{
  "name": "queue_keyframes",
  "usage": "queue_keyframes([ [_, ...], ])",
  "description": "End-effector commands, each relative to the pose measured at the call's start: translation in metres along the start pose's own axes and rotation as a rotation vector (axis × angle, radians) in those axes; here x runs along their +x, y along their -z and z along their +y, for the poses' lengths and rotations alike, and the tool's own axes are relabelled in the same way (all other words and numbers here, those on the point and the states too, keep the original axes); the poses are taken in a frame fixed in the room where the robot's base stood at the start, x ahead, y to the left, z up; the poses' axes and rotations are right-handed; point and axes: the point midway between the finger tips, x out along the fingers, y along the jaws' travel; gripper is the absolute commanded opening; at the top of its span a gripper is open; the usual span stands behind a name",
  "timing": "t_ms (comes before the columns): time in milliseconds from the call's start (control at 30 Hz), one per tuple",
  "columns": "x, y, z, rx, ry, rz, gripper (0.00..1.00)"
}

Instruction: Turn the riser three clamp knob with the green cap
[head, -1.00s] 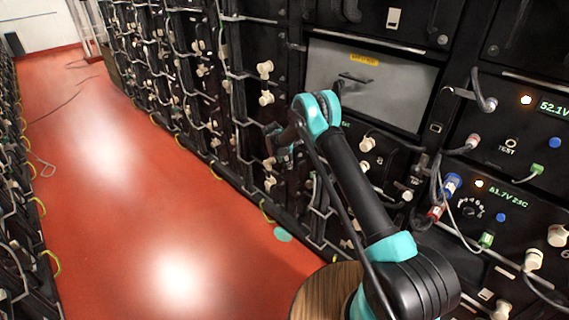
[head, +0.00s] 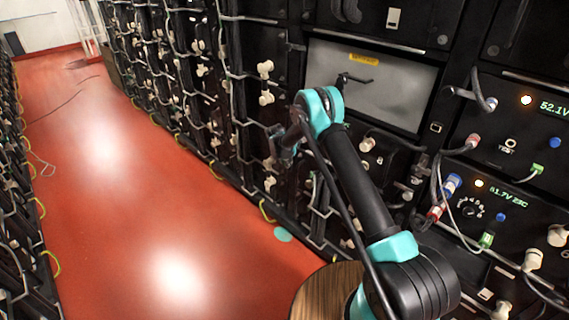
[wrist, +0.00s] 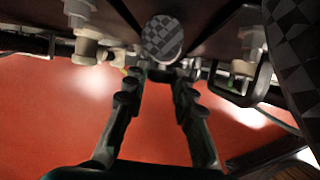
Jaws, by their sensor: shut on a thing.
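My gripper (head: 284,150) is at the dark battery rack, left of the grey panel, in the head view. In the wrist view my gripper (wrist: 163,72) points away from the camera, its two dark fingers some way apart and narrowing at the tips. A round knob (wrist: 162,38) with a grey checkered face is at the fingertips, and the jaws are shut on it. I see no green on this knob. Its riser label is not readable, and in the head view my arm and gripper hide it.
Pale fittings (wrist: 86,50) and a dark bracket (wrist: 248,85) flank the gripper closely. The grey panel (head: 400,90) with a black handle is right of the gripper. Cables and plugs crowd the lit unit (head: 520,200) at right.

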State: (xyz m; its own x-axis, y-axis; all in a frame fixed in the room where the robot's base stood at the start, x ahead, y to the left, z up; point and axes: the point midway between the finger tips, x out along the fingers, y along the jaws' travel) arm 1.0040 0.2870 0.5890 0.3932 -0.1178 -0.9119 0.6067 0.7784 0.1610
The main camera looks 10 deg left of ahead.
Motion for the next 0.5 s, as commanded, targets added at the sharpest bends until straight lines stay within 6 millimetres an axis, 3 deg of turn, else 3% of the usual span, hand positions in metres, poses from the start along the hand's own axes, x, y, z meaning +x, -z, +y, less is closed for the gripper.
queue_keyframes([
  [500,0.0016,0.0004,-0.0096,0.159,-0.379,-0.001,0.00],
])
